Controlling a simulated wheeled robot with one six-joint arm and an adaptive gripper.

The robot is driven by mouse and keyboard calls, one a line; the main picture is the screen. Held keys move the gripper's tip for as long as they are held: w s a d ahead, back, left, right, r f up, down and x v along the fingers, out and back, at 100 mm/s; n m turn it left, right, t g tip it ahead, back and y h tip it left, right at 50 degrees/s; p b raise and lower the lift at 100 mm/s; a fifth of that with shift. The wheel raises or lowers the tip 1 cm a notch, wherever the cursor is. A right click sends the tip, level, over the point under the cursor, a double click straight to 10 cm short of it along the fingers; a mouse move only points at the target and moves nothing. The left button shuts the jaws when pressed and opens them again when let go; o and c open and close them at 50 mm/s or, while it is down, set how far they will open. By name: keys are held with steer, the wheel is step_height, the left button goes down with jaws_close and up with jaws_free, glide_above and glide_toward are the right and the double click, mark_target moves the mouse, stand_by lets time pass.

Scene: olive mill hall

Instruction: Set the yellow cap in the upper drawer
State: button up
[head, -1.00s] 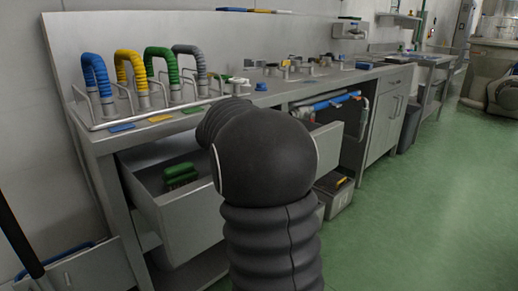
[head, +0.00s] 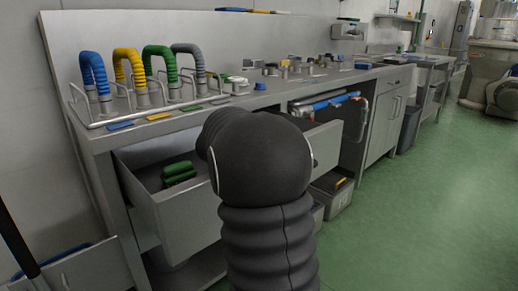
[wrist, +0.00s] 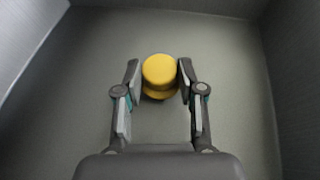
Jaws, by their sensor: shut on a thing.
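The yellow cap (wrist: 159,72) is between the two fingertips of my gripper (wrist: 159,82) in the wrist view. My gripper is shut on it, one finger on each side. Below and around the cap are the grey floor and walls of a drawer, and I cannot tell whether the cap touches the floor. In the head view the upper drawer (head: 188,222) is pulled open under the counter. My arm hides its right part, and the cap and gripper are hidden there. A green brush (head: 179,173) lies in the drawer's left part.
The counter (head: 190,118) carries a rack of blue, yellow, green and grey hoses and several small fittings. Grey bins (head: 333,193) stand below, to the right of my arm. The green floor (head: 430,220) at the right is clear.

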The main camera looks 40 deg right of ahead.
steer(key=o, duration=1.1)
steer(key=shift+r, duration=0.1)
steer(key=shift+r, duration=0.25)
steer(key=v, duration=0.6)
steer(key=p+v, duration=0.1)
steer(key=v, duration=0.5)
steer(key=shift+r, duration=0.3)
